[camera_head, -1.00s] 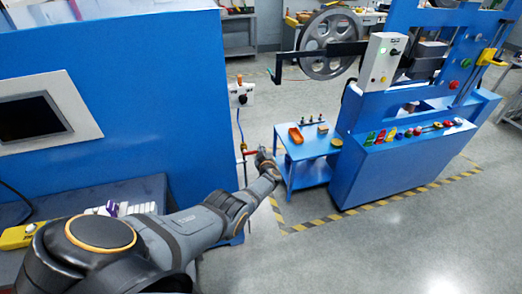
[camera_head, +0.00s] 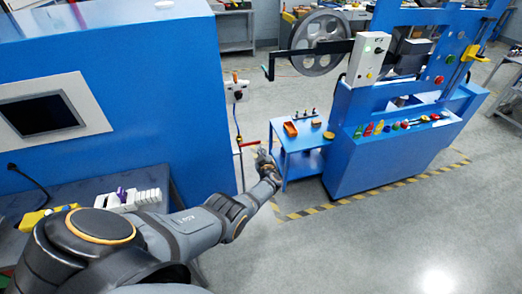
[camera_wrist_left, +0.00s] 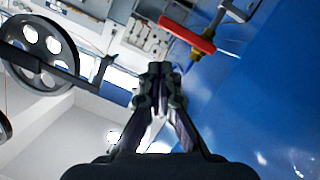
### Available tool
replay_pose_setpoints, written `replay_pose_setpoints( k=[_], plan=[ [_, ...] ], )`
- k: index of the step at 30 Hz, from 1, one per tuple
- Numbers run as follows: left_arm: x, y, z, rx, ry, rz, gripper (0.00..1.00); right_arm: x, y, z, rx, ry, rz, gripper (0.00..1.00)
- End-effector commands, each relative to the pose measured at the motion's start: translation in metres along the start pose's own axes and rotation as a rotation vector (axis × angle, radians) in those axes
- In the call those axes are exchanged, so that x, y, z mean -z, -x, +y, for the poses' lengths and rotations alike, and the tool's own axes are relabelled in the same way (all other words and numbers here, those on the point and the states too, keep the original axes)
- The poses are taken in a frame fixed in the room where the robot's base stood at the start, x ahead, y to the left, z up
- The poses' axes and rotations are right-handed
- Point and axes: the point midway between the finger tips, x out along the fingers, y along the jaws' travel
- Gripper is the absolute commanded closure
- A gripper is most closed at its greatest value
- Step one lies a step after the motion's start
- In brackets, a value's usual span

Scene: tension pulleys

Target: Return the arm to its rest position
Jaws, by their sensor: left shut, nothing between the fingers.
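My left arm reaches in from the bottom left of the head view. Its gripper (camera_head: 262,155) is near the red-handled valve (camera_head: 250,144) at the corner of the blue cabinet. In the left wrist view the gripper (camera_wrist_left: 160,72) is shut with its fingertips together and nothing between them. The red handle (camera_wrist_left: 187,36) shows there above and to the right of the fingers, apart from them. My right gripper is in neither view.
The blue cabinet (camera_head: 150,90) stands at the left. A small blue table (camera_head: 300,138) with an orange tray (camera_head: 290,129) stands just beyond the gripper. The blue pulley machine (camera_head: 385,155) is at the right. Open floor (camera_head: 400,240) lies at the lower right.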

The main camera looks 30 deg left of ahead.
Motion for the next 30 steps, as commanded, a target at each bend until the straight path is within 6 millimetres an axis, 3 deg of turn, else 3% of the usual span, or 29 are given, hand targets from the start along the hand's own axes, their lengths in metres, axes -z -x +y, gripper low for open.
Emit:
replay_pose_setpoints(
  k=[12,14,16,20,24,30],
  plan=[
    [-0.003,0.000,-0.002,-0.003,-0.005,-0.004,1.00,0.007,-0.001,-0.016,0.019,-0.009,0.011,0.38],
    [-0.015,0.004,-0.010,-0.018,-0.029,-0.024,1.00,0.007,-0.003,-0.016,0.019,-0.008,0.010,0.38],
    [-0.044,0.016,-0.028,-0.056,-0.086,-0.078,1.00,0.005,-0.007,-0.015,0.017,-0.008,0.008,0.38],
    [-0.124,0.058,-0.085,-0.158,-0.254,-0.256,1.00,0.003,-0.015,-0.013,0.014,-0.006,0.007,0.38],
    [-0.202,0.120,-0.160,-0.232,-0.434,-0.481,1.00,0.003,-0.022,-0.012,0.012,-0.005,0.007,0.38],
    [-0.278,0.225,-0.285,-0.265,-0.676,-0.802,1.00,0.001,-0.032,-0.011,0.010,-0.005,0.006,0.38]
  ],
)
